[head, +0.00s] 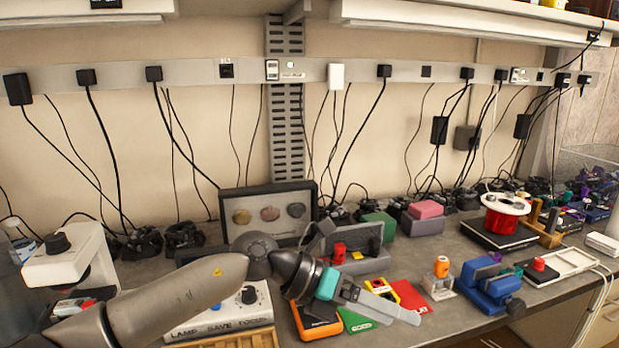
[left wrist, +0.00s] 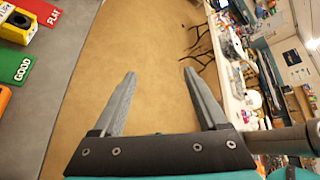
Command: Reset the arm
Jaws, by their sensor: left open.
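My left arm (head: 175,300) comes in from the lower left of the head view and reaches over the workbench toward the right. My left gripper (head: 407,312) is at its end, above the front part of the bench, with nothing between its fingers. In the left wrist view the two grey fingers of the left gripper (left wrist: 160,75) stand well apart, with only the tan floor (left wrist: 155,35) behind them. My right gripper shows in neither view.
Near the gripper are a red card (head: 412,297), a green card (head: 356,320) and an orange-edged device (head: 317,320). A control box (head: 222,315) and a white microscope-like device (head: 70,262) stand at left. A blue vise (head: 488,285) stands at right. Cables hang behind.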

